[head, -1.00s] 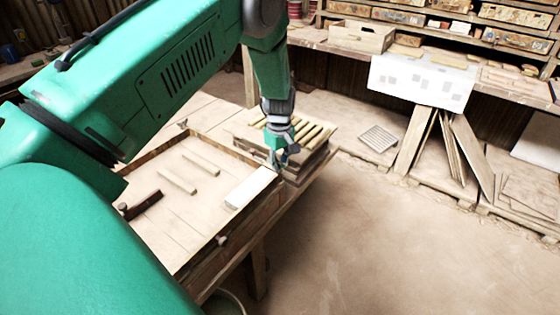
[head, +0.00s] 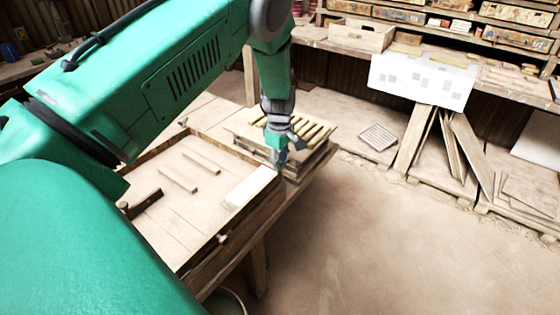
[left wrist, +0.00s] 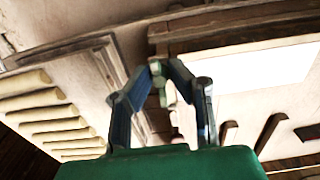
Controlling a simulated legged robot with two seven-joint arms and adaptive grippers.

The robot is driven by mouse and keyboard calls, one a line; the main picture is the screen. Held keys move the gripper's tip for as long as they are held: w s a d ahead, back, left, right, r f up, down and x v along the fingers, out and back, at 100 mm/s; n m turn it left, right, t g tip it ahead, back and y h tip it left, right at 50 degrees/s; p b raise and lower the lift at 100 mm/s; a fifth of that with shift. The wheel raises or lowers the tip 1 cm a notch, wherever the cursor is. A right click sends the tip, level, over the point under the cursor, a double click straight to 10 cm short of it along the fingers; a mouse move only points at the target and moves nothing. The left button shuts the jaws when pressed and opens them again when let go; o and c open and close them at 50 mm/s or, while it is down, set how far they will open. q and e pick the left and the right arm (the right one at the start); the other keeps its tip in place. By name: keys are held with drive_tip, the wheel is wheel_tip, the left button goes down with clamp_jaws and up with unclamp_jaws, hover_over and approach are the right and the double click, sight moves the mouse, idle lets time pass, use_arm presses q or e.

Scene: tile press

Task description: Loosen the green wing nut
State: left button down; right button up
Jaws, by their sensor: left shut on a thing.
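A small pale green piece, which looks like the green wing nut (left wrist: 161,90), shows between my fingertips in the left wrist view. My left gripper (left wrist: 163,72) is shut on it, the fingers bent inward around it. In the head view my left gripper (head: 279,158) points down at the far right corner of the wooden press frame (head: 230,229), beside the white block's far end. The nut is too small and covered there to tell apart from the fingers. My right gripper is in neither view.
The white block (head: 250,187) lies along the frame's right side. Thin wooden strips (head: 178,180) and a dark-ended tool (head: 141,204) lie inside the frame. A slatted stack (head: 318,133) stands close behind the gripper. Open floor lies to the right.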

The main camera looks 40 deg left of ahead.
use_arm(q)
drive_tip(key=c, duration=1.5)
unclamp_jaws()
drive_tip(key=shift+w+f, duration=0.1)
wheel_tip(320, 180, up, 12)
drive_tip(key=shift+w+f, duration=0.1)
